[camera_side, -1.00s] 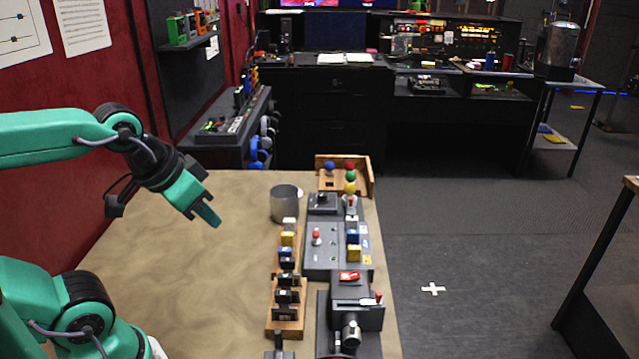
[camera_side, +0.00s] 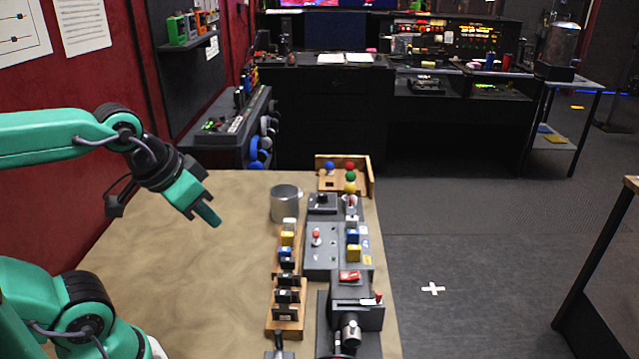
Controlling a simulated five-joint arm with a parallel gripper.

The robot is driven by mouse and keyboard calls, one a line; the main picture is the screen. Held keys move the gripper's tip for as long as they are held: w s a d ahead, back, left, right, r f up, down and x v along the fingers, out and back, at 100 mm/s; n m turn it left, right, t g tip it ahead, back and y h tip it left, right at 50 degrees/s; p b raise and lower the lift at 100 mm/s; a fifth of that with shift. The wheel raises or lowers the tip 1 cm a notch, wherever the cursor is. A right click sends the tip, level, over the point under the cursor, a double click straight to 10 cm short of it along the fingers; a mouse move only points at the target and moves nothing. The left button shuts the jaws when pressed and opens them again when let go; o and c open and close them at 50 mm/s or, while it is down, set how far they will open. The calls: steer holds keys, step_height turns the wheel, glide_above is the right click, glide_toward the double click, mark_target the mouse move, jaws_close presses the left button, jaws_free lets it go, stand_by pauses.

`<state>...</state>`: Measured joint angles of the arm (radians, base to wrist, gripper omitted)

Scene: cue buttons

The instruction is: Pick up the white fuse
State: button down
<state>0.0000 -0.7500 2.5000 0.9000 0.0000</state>
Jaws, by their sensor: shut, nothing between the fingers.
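A small white fuse (camera_side: 289,223) stands at the far end of a row on the wooden rack (camera_side: 287,325), just in front of the metal cup. A yellow fuse (camera_side: 287,238) and a blue fuse (camera_side: 286,252) stand nearer in the same row. Another white block (camera_side: 351,221) sits on the grey panel (camera_side: 322,262) to the right, above a blue and a yellow one. My gripper (camera_side: 213,219) is shut and empty, pointing down over the table's left part, left of the rack and apart from it.
A metal cup (camera_side: 285,204) stands behind the rack. A wooden tray (camera_side: 328,184) with coloured balls is at the table's back. A dark machine (camera_side: 357,316) stands at the front right. The table's left half (camera_side: 190,270) is clear.

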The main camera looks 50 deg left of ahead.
steer(key=c, duration=1.3)
jaws_free()
